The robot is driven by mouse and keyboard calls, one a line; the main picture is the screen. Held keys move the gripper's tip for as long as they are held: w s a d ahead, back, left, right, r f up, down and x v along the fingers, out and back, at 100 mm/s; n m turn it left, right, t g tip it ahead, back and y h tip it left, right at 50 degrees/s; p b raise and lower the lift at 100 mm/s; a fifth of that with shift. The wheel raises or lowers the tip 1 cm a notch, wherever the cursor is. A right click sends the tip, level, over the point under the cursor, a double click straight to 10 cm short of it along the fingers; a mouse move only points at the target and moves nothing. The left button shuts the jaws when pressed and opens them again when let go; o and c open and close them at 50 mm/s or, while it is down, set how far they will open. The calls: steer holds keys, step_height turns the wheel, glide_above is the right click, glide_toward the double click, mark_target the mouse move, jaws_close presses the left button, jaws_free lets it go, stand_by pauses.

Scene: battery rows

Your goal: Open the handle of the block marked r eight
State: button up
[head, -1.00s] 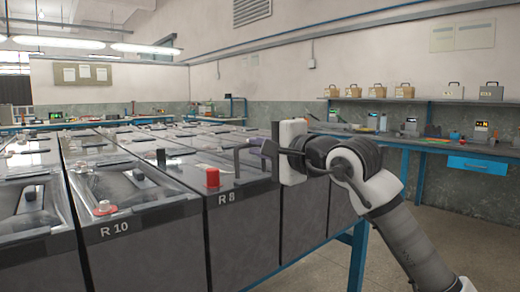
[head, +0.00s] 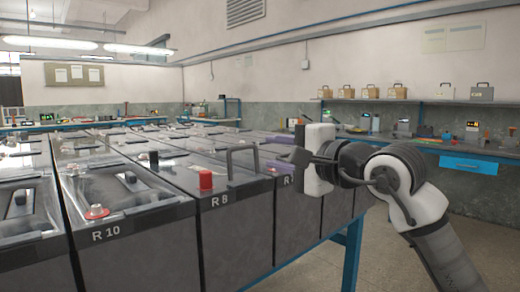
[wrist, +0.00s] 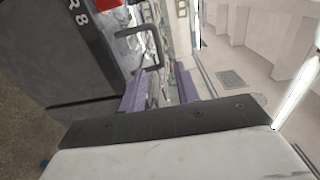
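The block marked R 8 (head: 232,225) is a dark battery case with a red cap (head: 206,180) on its top. Its dark U-shaped handle (head: 243,150) stands raised above the top, and it also shows in the wrist view (wrist: 153,40). My gripper (head: 276,152) is just right of the handle in the head view, its purple fingers pointing towards it. In the wrist view the fingers (wrist: 160,86) are spread apart with a gap between them. The handle appears ahead of the left finger, and I see no hold on it.
The block marked R 10 (head: 135,238) stands left of R 8, and more battery blocks fill the rows behind and to the right. A blue table leg (head: 351,262) stands below my gripper. The floor (head: 300,275) at the front right is open.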

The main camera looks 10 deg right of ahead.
steer(key=v, duration=0.6)
steer(key=shift+s+d, duration=0.2)
steer(key=shift+s, duration=0.2)
